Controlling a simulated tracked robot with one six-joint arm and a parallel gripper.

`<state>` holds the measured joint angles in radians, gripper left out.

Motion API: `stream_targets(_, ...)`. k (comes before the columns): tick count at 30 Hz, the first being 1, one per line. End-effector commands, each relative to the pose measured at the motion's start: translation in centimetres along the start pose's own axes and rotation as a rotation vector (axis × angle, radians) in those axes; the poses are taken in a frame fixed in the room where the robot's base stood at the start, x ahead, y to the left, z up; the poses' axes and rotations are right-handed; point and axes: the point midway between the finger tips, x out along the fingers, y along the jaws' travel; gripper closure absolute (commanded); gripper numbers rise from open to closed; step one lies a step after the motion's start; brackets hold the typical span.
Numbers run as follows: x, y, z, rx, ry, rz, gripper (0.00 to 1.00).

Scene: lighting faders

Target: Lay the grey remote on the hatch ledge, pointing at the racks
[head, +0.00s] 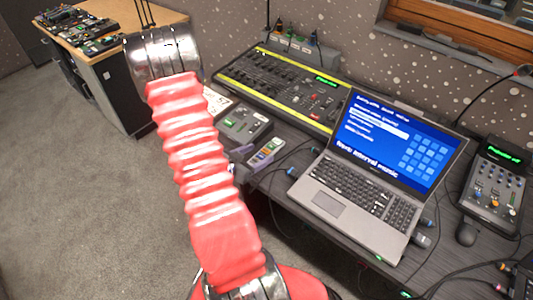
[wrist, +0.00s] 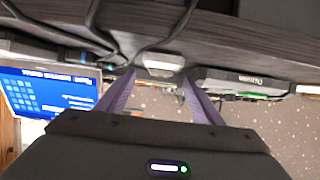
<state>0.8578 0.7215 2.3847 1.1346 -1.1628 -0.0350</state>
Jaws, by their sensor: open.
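A small light-grey handset with coloured buttons (head: 266,152), which looks like the grey remote, lies at the desk's near edge, left of the laptop. In the wrist view a pale grey end (wrist: 160,62), probably the same handset, shows between and beyond the fingertips. My gripper (wrist: 159,76) has its two purple fingers apart, with nothing held. In the head view the red arm hides most of it; bits of purple show just left of the handset. The grey hatch ledge (head: 440,50) runs under the wood-framed opening at the upper right.
An open laptop (head: 345,190) stands right of the handset. A grey box (head: 246,122) and a yellow-edged fader desk (head: 285,88) lie behind it. A dark item (head: 411,31) lies on the ledge. A small console (head: 495,185) and loose cables crowd the right side.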

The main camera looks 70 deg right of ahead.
Motion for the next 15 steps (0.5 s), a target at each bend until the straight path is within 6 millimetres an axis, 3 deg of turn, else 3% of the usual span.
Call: stream_targets(15, 0.98, 0.11, -0.01, 0.001, 0.0, 0.002, 0.39)
